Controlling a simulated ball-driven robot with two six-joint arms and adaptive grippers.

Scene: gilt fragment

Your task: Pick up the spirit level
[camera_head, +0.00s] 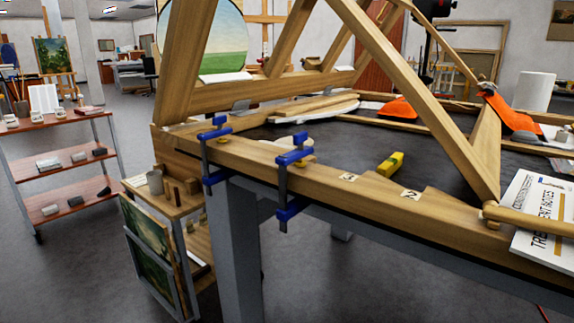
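A small yellow block with dark markings, which looks like the spirit level (391,164), lies on the dark tabletop (335,150). It sits just behind the wooden front rail (330,184), right of the middle of the view. It lies at a slant, and nothing covers its top. Neither of my grippers shows in the head view.
Two blue clamps (216,155) (289,185) grip the front rail left of the level. Tall slanting wooden beams (405,88) rise over the table. Papers (545,215) lie at the right corner. Orange-handled tools (398,108) lie farther back. A shelved cart (60,165) stands left.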

